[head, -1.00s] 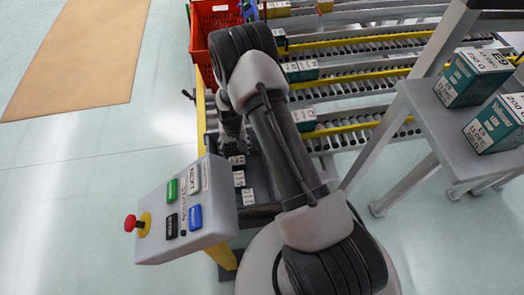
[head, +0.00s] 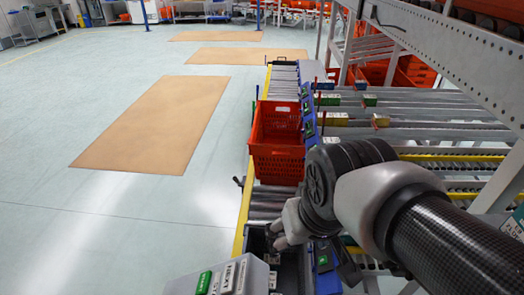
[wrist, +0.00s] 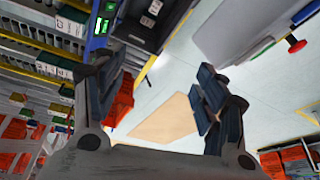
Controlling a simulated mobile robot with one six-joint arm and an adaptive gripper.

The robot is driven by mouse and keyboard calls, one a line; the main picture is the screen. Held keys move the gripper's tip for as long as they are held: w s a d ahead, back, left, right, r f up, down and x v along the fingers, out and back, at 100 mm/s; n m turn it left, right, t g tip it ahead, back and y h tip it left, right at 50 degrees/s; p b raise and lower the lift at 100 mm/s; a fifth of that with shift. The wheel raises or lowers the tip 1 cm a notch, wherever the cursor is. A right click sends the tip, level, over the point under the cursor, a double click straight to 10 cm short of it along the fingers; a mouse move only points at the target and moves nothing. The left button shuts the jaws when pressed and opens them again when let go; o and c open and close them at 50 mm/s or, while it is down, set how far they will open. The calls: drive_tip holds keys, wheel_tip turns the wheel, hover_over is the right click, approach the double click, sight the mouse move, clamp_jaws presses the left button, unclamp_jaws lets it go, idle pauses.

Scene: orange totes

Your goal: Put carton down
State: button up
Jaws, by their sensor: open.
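My gripper (head: 279,238) is over the dark tote (head: 293,268) at the near end of the conveyor in the head view. In the wrist view my gripper (wrist: 155,95) is open, with nothing between its fingers and the floor visible through the gap. The dark tote (wrist: 122,32) shows at the top of the wrist view, apart from the fingers. Small cartons with white labels lie in it; one carton (wrist: 147,20) shows in the wrist view and one (head: 272,279) in the head view. I cannot tell which carton the task names.
A red-orange tote (head: 277,155) stands farther along the conveyor. Flow racks with several cartons, one a green carton (head: 370,100), are on the right. A grey button panel (head: 225,277) is at the near left. The floor with brown mats (head: 155,120) is clear.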

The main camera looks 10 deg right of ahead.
drive_tip(key=shift+t, duration=0.3)
drive_tip(key=s, duration=0.6)
drive_tip(key=shift+r, duration=0.1)
